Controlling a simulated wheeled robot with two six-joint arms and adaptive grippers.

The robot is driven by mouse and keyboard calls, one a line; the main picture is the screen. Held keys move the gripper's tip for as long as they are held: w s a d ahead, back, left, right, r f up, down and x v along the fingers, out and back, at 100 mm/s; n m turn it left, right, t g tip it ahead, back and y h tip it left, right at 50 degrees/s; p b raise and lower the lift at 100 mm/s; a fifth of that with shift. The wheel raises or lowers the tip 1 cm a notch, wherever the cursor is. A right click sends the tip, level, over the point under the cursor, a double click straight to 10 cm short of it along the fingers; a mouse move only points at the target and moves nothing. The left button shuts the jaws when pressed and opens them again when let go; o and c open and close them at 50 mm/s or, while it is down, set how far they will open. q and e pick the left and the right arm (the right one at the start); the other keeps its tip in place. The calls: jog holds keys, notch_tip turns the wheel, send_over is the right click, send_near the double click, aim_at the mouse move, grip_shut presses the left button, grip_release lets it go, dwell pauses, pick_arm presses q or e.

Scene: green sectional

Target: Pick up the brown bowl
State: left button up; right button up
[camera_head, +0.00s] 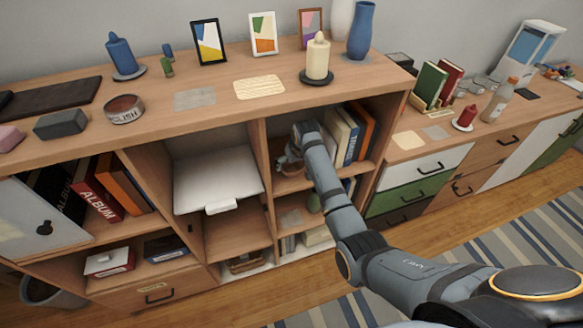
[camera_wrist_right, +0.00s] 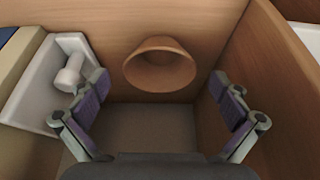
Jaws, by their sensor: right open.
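The brown bowl (camera_wrist_right: 160,66) shows in the right wrist view, at the upper middle, against the wooden wall of a compartment. Its opening faces partly toward the camera. My right gripper (camera_wrist_right: 160,88) is open, with one finger on each side of the bowl in the picture and empty space between them. The fingers do not appear to touch the bowl. My left gripper is not in view.
Wooden walls close in the compartment; a white item (camera_wrist_right: 52,88) lies left in the wrist view. Upright books (camera_head: 345,132) stand right of the gripper. The shelf top (camera_head: 220,75) above holds a cream candle (camera_head: 317,57) and a blue vase (camera_head: 361,30).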

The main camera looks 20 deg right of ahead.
aim_at(291, 169)
jog(key=shift+w, duration=0.45)
jog(key=x, duration=0.5)
jog(key=c, duration=1)
jog(key=shift+r, duration=0.1)
jog(key=shift+c, duration=0.2)
